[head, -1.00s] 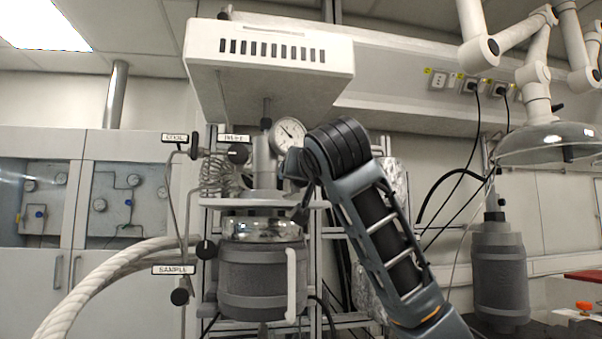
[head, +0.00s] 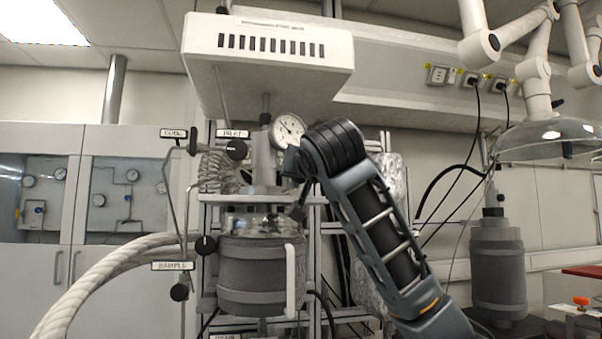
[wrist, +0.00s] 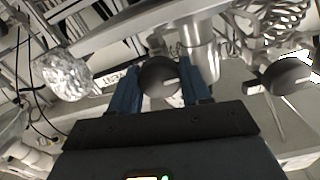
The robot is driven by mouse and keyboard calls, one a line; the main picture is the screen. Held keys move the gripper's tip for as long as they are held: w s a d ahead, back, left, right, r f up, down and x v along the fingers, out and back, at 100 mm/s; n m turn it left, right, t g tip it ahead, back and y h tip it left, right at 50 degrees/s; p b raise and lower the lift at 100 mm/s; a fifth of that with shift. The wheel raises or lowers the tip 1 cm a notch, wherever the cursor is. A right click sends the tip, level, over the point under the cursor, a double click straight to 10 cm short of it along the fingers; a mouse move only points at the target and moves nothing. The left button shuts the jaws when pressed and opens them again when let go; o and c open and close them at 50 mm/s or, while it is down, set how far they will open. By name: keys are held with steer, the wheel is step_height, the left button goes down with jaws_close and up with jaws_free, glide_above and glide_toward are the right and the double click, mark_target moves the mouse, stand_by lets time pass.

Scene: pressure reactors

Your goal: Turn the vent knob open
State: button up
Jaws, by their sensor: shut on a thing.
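The vent knob (wrist: 158,76) is a round black knob with a pale mark on its face, in the middle of the wrist view. A white label (wrist: 110,78) sits to its left, its letters too blurred to read surely. My gripper (wrist: 162,90) has its two blue fingers on either side of the knob, shut on it. In the head view my arm reaches up to the right side of the reactor (head: 262,275), with the gripper (head: 299,205) partly seen by the reactor head. The vent knob is hidden there behind my arm.
A pressure gauge (head: 288,131) stands just above my wrist. Other black knobs, the inlet knob (head: 236,150) and the sample knob (head: 180,292), are on the reactor's left. Another dark knob (wrist: 287,74) is at right in the wrist view. Foil-wrapped piping (wrist: 65,75) is close by.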

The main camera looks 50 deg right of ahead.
steer(key=shift+c, duration=0.4)
steer(key=shift+n, duration=0.4)
steer(key=n, duration=0.3)
steer(key=shift+a+n, duration=0.1)
steer(key=shift+n, duration=0.3)
steer(key=n+p, duration=0.1)
steer(key=n, duration=0.8)
steer(key=shift+p, duration=0.4)
steer(key=n, duration=0.4)
steer(key=shift+w+p, duration=0.1)
steer(key=shift+p, duration=0.25)
steer(key=shift+f+n, duration=0.1)
steer(key=shift+n, duration=0.2)
steer(key=shift+a, duration=0.1)
steer(key=o, duration=1)
